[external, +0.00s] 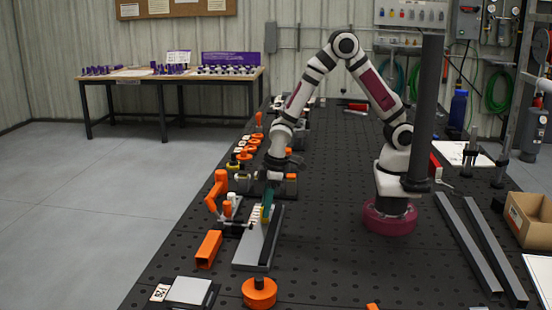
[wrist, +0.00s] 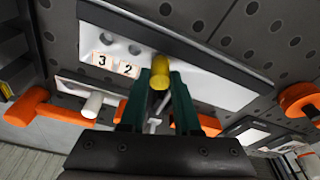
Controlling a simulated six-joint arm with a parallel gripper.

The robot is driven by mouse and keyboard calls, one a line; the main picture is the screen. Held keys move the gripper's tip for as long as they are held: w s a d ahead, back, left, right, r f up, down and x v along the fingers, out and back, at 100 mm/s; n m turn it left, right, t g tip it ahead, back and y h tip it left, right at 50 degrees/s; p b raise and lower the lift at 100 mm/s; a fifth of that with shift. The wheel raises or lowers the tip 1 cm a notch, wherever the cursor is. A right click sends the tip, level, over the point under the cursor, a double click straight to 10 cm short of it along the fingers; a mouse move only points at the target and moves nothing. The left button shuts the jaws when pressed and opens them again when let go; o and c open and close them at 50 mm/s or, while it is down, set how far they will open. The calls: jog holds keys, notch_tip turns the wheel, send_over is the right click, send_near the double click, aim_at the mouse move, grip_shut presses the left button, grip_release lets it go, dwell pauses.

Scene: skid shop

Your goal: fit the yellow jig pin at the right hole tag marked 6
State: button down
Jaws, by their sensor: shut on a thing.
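My gripper (wrist: 160,100), with green fingers, is shut on the yellow jig pin (wrist: 160,72). In the external view my gripper (external: 267,203) points down at the long grey jig plate (external: 247,254). In the wrist view the plate (wrist: 215,88) lies behind the pin, and tags 3 (wrist: 102,59) and 2 (wrist: 125,69) show left of the pin, beside dark holes. The pin and fingers cover the plate just right of tag 2. I cannot tell whether the pin touches the plate. I cannot read a tag marked 6 in either view.
An orange clamp (external: 217,190) stands left of the plate, and an orange block (external: 208,249) lies beside it. A round orange knob (external: 259,292) sits near the plate's front end. Several orange parts line the bench's left edge behind.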

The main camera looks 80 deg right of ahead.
jog(key=shift+f, duration=0.2)
jog(key=shift+c, duration=1.5)
grip_release()
jog(key=shift+s+d+r, duration=0.1)
jog(key=shift+s+r, duration=0.05)
jog(key=shift+r, duration=0.6)
jog(key=shift+s+r, duration=0.1)
jog(key=shift+r, duration=2.65)
